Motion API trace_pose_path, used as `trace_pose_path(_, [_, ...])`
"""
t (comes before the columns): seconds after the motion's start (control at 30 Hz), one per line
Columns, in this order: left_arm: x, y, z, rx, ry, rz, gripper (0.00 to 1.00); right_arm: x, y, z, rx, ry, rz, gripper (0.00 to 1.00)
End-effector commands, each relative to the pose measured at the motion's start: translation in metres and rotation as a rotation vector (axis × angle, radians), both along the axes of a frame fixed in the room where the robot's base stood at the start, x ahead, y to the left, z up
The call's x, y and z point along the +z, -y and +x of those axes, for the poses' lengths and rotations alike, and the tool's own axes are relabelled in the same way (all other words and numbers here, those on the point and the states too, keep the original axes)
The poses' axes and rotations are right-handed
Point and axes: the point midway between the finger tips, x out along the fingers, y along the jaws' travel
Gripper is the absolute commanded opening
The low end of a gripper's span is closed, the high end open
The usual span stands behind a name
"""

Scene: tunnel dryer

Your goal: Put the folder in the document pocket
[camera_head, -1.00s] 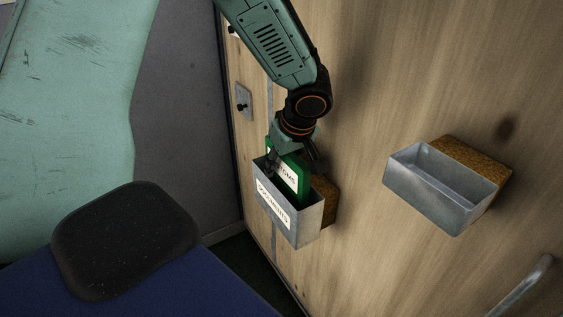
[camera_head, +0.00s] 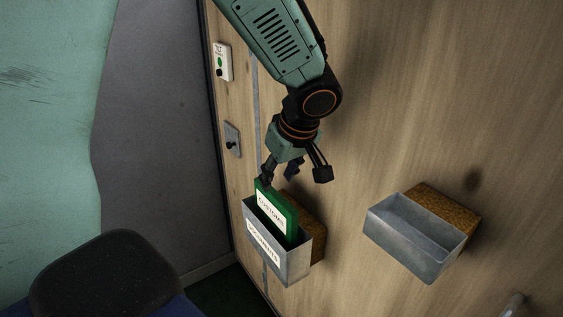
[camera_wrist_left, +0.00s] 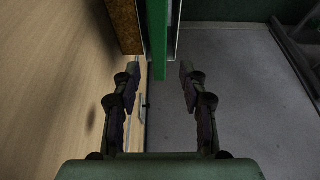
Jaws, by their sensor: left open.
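The green folder (camera_head: 279,213) with a white customs label stands upright in the grey metal document pocket (camera_head: 292,266) on the wooden wall, its top part above the rim. The pocket has a white label on its front. My left gripper (camera_head: 294,178) is open and empty, just above the folder, its fingers apart. In the left wrist view the folder (camera_wrist_left: 158,40) and the pocket's wall (camera_wrist_left: 177,25) show at the top, beyond the open fingers of the left gripper (camera_wrist_left: 157,80). The pocket's inside bottom is hidden. My right gripper is not in view.
A second metal pocket (camera_head: 410,240), empty, is mounted on the wall to the right on a cork-like backing. A switch box (camera_head: 222,62) and a small plate with a knob (camera_head: 233,140) are at the wall's left edge. A dark seat back (camera_head: 100,275) stands at lower left.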

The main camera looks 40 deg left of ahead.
Motion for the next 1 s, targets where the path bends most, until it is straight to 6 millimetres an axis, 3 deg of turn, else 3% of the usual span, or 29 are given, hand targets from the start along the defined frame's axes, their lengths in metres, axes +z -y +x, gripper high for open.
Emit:
trace_pose_path(0.23, [0.019,0.008,-0.003,0.0,-0.001,-0.001,0.43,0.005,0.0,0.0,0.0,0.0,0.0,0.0])
trace_pose_path(1.0, [0.019,0.008,-0.004,0.001,0.0,-0.001,0.43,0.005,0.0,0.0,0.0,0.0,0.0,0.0])
